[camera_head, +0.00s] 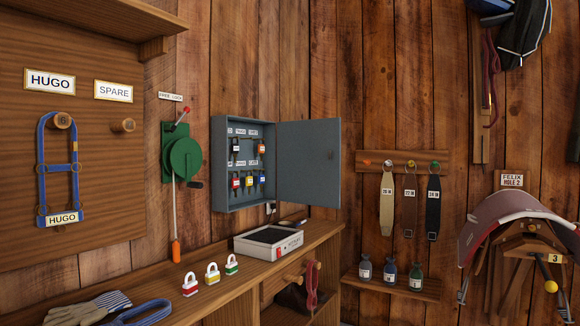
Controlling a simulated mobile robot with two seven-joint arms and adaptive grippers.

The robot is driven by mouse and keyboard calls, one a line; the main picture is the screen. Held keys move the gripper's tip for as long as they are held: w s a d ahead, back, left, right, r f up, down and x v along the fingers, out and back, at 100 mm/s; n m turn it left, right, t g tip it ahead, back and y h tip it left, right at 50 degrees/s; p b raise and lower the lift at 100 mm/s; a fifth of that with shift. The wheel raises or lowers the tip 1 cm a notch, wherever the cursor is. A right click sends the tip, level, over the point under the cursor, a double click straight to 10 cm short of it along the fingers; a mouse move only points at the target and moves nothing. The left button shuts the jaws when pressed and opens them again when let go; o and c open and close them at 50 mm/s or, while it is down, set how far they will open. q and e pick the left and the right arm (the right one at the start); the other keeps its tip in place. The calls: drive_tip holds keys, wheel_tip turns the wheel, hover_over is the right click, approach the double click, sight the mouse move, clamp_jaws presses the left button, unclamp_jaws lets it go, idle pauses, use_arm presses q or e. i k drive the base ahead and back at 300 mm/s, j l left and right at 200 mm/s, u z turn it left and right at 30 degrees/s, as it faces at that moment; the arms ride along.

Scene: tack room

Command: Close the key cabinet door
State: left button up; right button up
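The grey key cabinet (221,190) is fixed to the wooden wall above the bench, near the middle of the view. Its door (308,163) stands wide open, swung out to the right on its right-hand side. Inside the cabinet, several keys with coloured tags (249,181) hang on hooks in two rows under small labels. Neither of my grippers shows in the head view, so I cannot see where they are relative to the door.
Below the cabinet, the wooden bench (225,283) holds a white-framed box (270,241), padlocks (212,273) and gloves (88,308). A green winch device (185,160) hangs left of the cabinet. Right of the door are straps on a rack (400,158) and a shelf of bottles (392,286).

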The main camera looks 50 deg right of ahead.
sight(306, 176)
drive_tip(key=z, duration=1.3)
drive_tip(key=i+l+z, duration=0.25)
drive_tip(key=i+l, duration=0.6)
drive_tip(key=l, duration=0.1)
